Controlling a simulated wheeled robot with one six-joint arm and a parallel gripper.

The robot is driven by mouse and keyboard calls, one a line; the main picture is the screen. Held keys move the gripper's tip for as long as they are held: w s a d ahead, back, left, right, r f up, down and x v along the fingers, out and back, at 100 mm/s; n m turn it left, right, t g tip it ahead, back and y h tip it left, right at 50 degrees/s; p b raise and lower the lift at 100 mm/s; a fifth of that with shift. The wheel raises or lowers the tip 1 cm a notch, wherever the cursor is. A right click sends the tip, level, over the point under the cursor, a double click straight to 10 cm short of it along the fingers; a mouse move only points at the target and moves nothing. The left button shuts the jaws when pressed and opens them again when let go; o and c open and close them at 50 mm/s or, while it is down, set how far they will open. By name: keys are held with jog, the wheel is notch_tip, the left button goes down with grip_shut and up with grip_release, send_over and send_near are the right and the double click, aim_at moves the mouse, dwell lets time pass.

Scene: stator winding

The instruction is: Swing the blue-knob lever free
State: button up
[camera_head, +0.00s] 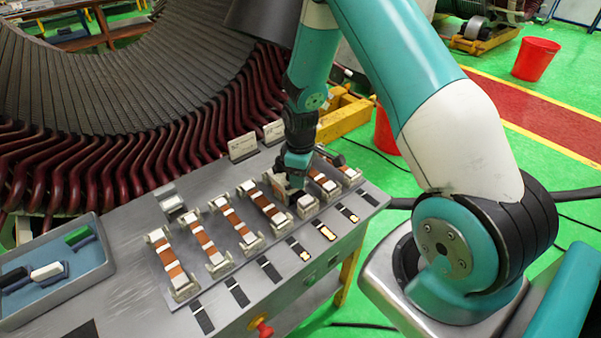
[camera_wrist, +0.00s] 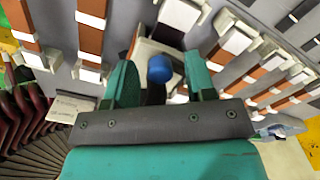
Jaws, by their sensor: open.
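The blue knob (camera_wrist: 160,68) of the lever shows in the wrist view, between the two fingers of my gripper (camera_wrist: 158,80). The fingers are open, with a gap on each side of the knob. The dark lever stem (camera_wrist: 156,93) below the knob is partly hidden by my gripper's dark bar. In the head view my gripper (camera_head: 294,178) is low over the far right part of the bench, and the blue knob is hidden there.
Several copper-and-white bar units (camera_head: 232,222) stand in a row on the grey bench (camera_head: 120,262). A blue-lined tray (camera_head: 84,273) lies at the left. A red button (camera_head: 263,328) is on the bench's front. The large stator with dark red coils (camera_head: 120,165) stands close behind.

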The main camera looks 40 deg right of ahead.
jog(key=c, duration=0.9)
jog(key=shift+s+m, duration=0.1)
jog(key=shift+m, duration=0.2)
jog(key=m, duration=0.1)
jog(key=s+m+b, duration=0.1)
jog(key=shift+a+m+b, duration=0.2)
jog(key=shift+m+b, duration=0.1)
jog(key=shift+m, duration=0.1)
jog(key=m, duration=0.2)
jog(key=s+a+m+b, duration=0.1)
jog(key=m, duration=0.1)
jog(key=shift+s+m, duration=0.1)
jog(key=shift+m, duration=0.2)
jog(key=m, duration=0.1)
jog(key=m+b, duration=0.1)
jog(key=m, duration=0.1)
jog(key=a+m, duration=0.1)
jog(key=shift+s+a, duration=0.1)
jog(key=shift+s, duration=0.25)
jog(key=shift+s+a+m+b, duration=0.1)
jog(key=shift+a+m+b, duration=0.15)
jog(key=shift+m, duration=0.7)
jog(key=shift+s+a+m+b, duration=0.15)
jog(key=shift+a+m, duration=0.2)
jog(key=shift+m, duration=0.6)
jog(key=shift+w, duration=0.1)
jog(key=o, duration=0.9)
